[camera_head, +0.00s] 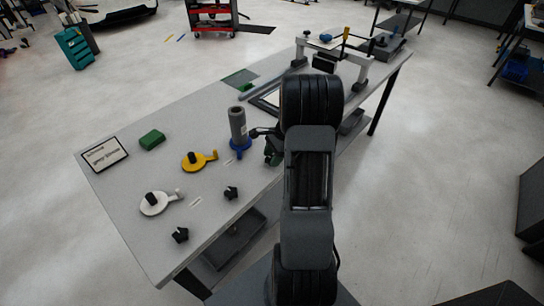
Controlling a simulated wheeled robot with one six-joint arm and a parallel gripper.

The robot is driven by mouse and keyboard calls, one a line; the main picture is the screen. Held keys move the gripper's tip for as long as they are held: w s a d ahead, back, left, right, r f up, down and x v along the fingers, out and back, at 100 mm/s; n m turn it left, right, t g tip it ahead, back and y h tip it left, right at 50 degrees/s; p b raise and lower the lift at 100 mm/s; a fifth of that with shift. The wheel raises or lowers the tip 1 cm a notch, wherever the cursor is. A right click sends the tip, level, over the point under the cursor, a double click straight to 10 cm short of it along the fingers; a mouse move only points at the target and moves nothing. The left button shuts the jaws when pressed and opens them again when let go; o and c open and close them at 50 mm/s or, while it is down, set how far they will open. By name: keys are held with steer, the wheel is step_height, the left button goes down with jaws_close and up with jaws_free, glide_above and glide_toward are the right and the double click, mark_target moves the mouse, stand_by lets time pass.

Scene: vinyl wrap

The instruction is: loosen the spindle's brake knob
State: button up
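A grey upright cylinder on a blue base, which looks like the spindle (238,122), stands on the table near its right edge. My gripper (262,137) is just right of the spindle, partly hidden behind my own dark arm. Its fingers are small and dark here, and I cannot tell whether they touch the spindle or are open or shut. I cannot make out a brake knob on the spindle; that side is partly covered by my gripper and arm. Two loose black knobs (231,193) lie on the table nearer the front.
A yellow disc with a handle (198,161) and a white one (155,204) lie left of the spindle. A grey frame (363,73) stands at the far end. A shelf is below.

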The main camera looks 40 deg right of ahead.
steer(key=shift+a, duration=0.1)
steer(key=c, duration=0.3)
steer(key=shift+c, duration=0.2)
steer(key=shift+n, duration=0.3)
steer(key=n+g, duration=0.2)
steer(key=n, duration=0.2)
steer(key=shift+w+n+p, duration=0.1)
steer(key=shift+n+p, duration=0.2)
steer(key=shift+n, duration=0.1)
steer(key=n+g, duration=0.1)
steer(key=n, duration=0.2)
steer(key=n+g+h, duration=0.1)
steer(key=n, duration=0.2)
steer(key=shift+w, duration=0.15)
steer(key=n+h, duration=0.1)
steer(key=n, duration=0.2)
steer(key=n+g+h, duration=0.1)
steer(key=n, duration=0.2)
steer(key=shift+a+n, duration=0.15)
steer(key=shift+n, duration=0.15)
steer(key=n+h, duration=0.2)
steer(key=n, duration=0.3)
steer(key=shift+a+n, duration=0.1)
steer(key=shift+n, duration=0.2)
steer(key=shift+n+h, duration=0.3)
